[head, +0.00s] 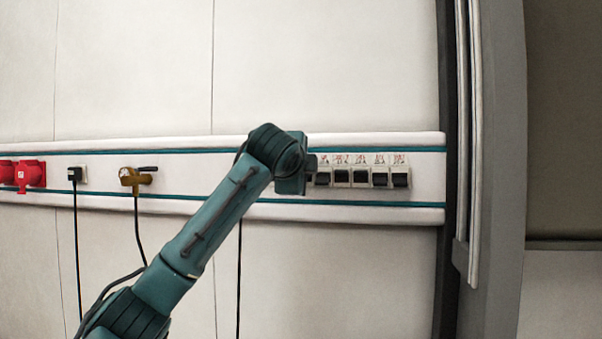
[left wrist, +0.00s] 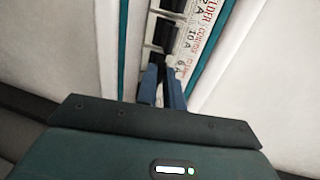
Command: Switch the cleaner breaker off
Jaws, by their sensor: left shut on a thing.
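A row of white breakers with black switches (head: 361,178) is set in the wall rail, with red-lettered labels above. My left gripper (head: 312,178) is at the left end of this row, and its wrist hides what lies behind it. In the left wrist view the blue fingers (left wrist: 162,88) are shut at the breaker beside a partly covered label (left wrist: 181,68) that seems to begin "CLE" and reads 6 A. The fingers hide that switch, so its position cannot be told. My right gripper is not in view.
Left along the rail (head: 218,172) are red sockets (head: 30,174), a black plug (head: 75,174) with a hanging cable, and a brownish yellow plug (head: 130,177) with another cable. A dark post (head: 447,270) and grey frame stand just right of the rail's end.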

